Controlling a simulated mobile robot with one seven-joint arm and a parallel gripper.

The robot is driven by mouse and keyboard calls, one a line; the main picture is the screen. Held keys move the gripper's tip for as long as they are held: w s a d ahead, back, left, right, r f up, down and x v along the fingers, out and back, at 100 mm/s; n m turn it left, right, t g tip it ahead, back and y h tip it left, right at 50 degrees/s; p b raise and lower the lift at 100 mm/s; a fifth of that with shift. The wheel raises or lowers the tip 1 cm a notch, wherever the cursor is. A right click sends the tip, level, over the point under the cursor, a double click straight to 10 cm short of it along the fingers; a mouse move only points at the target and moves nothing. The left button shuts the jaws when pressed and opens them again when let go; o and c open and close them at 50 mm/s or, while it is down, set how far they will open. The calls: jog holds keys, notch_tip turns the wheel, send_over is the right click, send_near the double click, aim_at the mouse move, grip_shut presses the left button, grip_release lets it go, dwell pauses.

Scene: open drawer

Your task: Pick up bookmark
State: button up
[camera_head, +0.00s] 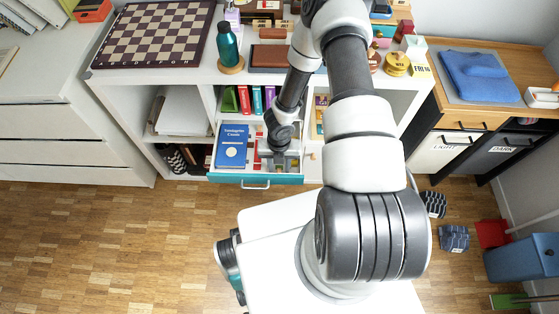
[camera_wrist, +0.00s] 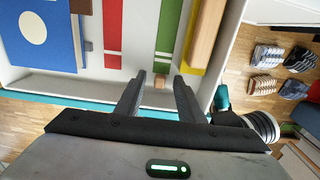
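My gripper (camera_wrist: 159,82) hangs over the open drawer with its two fingers apart, so it is open. A small tan block (camera_wrist: 160,83) shows between the fingertips; I cannot tell its depth. Flat strips lie in the drawer: a red strip (camera_wrist: 113,35) and a green strip (camera_wrist: 165,32), both above the fingertips in the wrist view. I cannot tell for certain which is the bookmark. In the head view my gripper (camera_head: 281,163) is in the right part of the drawer and hides much of what lies there.
A blue book (camera_head: 232,147) lies in the drawer's left part. The drawer has a teal front (camera_head: 228,178) with a pale handle (camera_head: 256,186). A wooden bar (camera_wrist: 206,30) lies right of the green strip.

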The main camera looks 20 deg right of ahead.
grip_shut()
